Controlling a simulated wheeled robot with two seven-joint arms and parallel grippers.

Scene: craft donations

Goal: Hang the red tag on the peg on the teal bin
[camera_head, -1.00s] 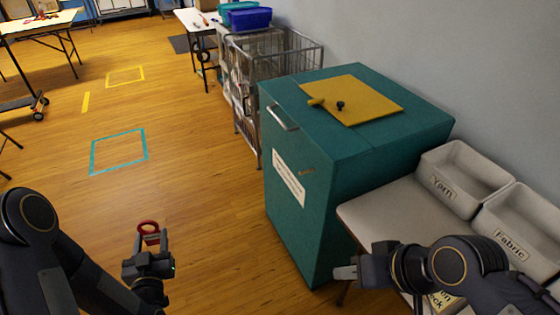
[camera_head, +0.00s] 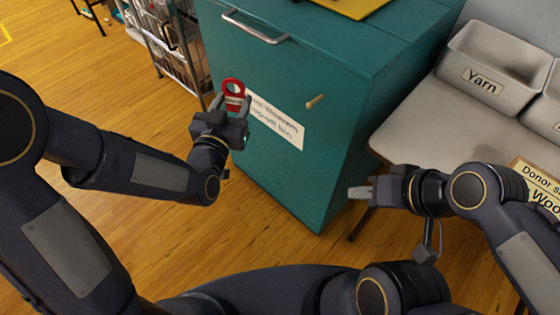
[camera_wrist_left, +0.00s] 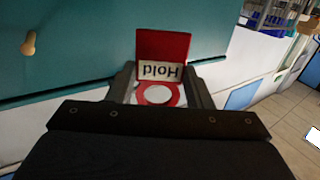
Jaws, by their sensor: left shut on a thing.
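The red tag (camera_head: 233,84) has a ring at one end and a pale label. In the left wrist view the tag (camera_wrist_left: 178,43) shows its label upside down, reading "Hold". The peg (camera_wrist_left: 28,43) also shows at the left wrist view's upper left. My right gripper (camera_head: 362,192) is near the bin's right edge; its finger gap is unclear.
A white sign (camera_head: 278,122) on the bin front is partly hidden by my left gripper. A metal handle (camera_head: 256,28) projects above it. A table (camera_head: 430,125) with a Yarn bin (camera_head: 495,60) and a Donor sign (camera_head: 538,185) stands at the right. A wire cart (camera_head: 165,45) stands behind left.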

